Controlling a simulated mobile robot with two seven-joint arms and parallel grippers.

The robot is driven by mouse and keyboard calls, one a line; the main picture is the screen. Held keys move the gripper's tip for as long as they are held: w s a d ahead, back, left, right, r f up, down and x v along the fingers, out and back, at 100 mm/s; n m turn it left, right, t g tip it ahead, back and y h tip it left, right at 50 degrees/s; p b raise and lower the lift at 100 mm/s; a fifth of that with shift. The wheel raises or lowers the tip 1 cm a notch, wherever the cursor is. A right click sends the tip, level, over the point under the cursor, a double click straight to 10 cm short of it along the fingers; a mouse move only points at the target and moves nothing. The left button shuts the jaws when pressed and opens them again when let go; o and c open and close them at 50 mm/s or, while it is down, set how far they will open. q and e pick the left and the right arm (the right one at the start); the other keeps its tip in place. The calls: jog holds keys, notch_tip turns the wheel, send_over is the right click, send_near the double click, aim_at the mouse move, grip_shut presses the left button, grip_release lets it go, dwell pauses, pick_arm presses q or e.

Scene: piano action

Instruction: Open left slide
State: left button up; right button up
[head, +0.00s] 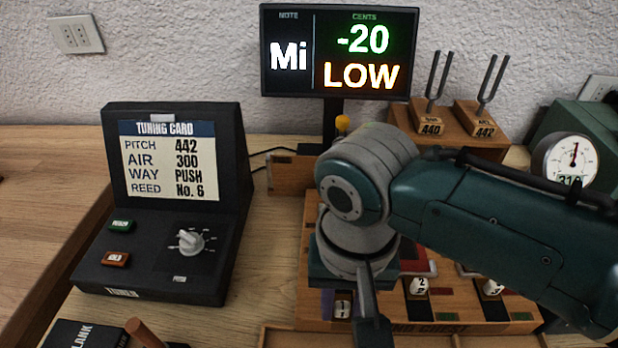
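The wooden board (440,328) stands in the middle front, with lettering along its front edge that my arm partly covers. A numbered white piece marked 1 (343,305) sits at its left, beside a purple patch. A piece marked 2 (419,286) and another white piece (493,288) sit further right. Which part is the left slide I cannot tell; my arm hides much of the board. My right gripper (370,315) points down over the board's left part, right of piece 1. Only one dark finger shows clearly, so its opening and any contact are unclear. My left gripper is out of view.
A black tuning card console (170,245) stands at the left. A display (338,52) reads Mi, -20, LOW. Two tuning forks on a wooden block (455,122) and a round gauge (570,160) stand behind my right arm. A wooden handle (145,333) is at front left.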

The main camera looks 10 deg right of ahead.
jog(key=o, duration=0.3)
jog(key=shift+o, duration=0.2)
notch_tip(320, 180, up, 9)
jog(key=p, duration=0.2)
jog(key=shift+w+p, duration=0.1)
jog(key=shift+p, duration=0.2)
jog(key=shift+r, duration=0.45)
